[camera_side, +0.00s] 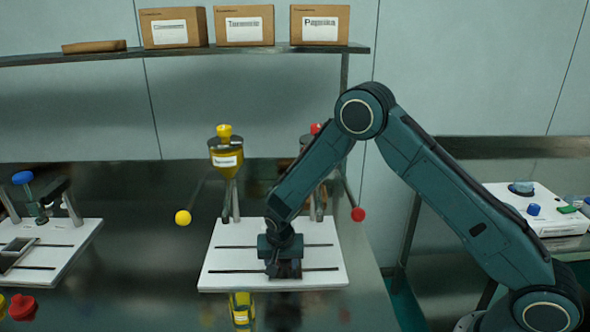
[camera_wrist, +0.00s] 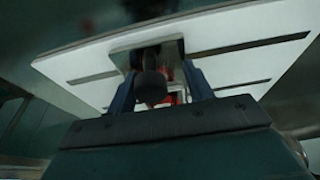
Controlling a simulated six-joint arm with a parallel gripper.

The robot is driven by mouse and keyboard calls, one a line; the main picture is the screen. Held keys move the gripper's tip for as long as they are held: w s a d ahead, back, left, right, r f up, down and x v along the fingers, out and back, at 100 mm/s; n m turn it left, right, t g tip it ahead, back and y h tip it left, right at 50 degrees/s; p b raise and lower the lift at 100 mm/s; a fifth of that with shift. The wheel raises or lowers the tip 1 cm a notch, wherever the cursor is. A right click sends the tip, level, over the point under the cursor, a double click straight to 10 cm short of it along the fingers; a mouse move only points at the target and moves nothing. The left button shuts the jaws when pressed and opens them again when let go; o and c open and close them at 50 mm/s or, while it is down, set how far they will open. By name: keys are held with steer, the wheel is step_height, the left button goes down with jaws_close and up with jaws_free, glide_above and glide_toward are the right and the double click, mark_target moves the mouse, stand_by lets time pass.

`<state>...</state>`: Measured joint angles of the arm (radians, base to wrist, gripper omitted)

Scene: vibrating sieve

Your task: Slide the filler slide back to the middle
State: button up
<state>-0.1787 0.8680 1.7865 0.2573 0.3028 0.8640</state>
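The filler slide shows in the wrist view as a grey plate (camera_wrist: 118,47) with a dark round-ended handle (camera_wrist: 152,86). It sits on the white slotted base (camera_wrist: 235,65), which also shows in the side view (camera_side: 235,262). My gripper (camera_wrist: 158,78) has one blue finger on each side of the handle. A gap shows between the handle and the right finger, so the fingers look open around it. In the side view my gripper (camera_side: 284,268) is low over the front middle-right of the base and hides most of the slide.
Behind the base stand a yellow hopper (camera_side: 226,158) and a red-topped one, partly hidden by my arm. A yellow ball knob (camera_side: 183,217) and a red ball knob (camera_side: 358,214) stick out sideways. Another white station (camera_side: 75,245) stands left. Boxes (camera_side: 244,25) line the shelf above.

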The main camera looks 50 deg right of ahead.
steer(key=shift+w+a, duration=0.95)
steer(key=o, duration=1.1)
steer(key=shift+r, duration=0.1)
steer(key=v, duration=0.8)
steer(key=shift+s+r, duration=0.15)
steer(key=shift+r, duration=0.2)
steer(key=shift+r, duration=0.1)
